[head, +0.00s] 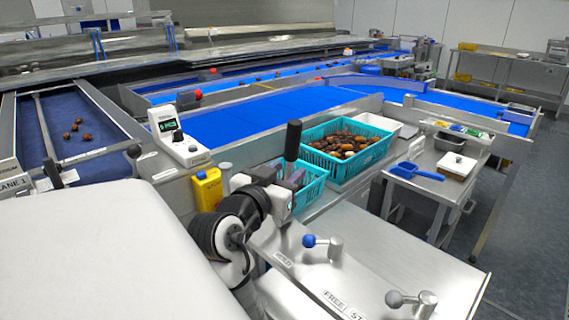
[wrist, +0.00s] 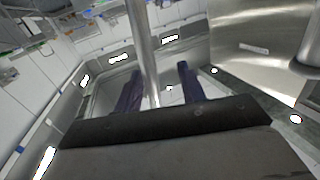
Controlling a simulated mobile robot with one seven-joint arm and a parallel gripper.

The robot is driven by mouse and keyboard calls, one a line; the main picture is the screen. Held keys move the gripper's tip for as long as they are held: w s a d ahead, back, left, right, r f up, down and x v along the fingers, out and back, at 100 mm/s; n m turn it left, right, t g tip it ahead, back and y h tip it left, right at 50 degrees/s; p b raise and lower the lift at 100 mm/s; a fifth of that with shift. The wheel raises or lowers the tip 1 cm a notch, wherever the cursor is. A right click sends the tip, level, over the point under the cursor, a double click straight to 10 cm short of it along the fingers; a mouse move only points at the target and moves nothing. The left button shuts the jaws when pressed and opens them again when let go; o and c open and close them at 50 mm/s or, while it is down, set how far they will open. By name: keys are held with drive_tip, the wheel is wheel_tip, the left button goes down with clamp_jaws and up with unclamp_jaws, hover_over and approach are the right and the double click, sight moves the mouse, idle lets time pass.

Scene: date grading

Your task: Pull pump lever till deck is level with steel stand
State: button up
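The pump lever (head: 292,141) shows in the head view as an upright bar with a black grip on top. My gripper (head: 286,183) is at the bar, below the black grip. In the wrist view the lever's steel bar (wrist: 146,50) runs between the two dark fingers of my gripper (wrist: 158,85). Gaps show on both sides, so the fingers are apart and not clamped on it. A broad bare steel surface (head: 400,262), probably the deck, lies at front right. A steel stand (head: 402,185) with a blue scoop is behind it. Their exact height difference is hard to tell.
A teal crate of dates (head: 322,166) and a smaller teal basket (head: 308,193) are just beyond the lever. A blue-knobbed valve (head: 309,241) and a grey-knobbed one (head: 394,299) stand in front, by HOLD and FREE labels.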

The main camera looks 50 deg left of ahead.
drive_tip(key=shift+s, duration=0.1)
drive_tip(key=b+v, duration=0.2)
drive_tip(key=v, duration=1.1)
drive_tip(key=shift+s+d+b, duration=0.15)
drive_tip(key=shift+s+b, duration=0.15)
drive_tip(key=shift+b, duration=0.1)
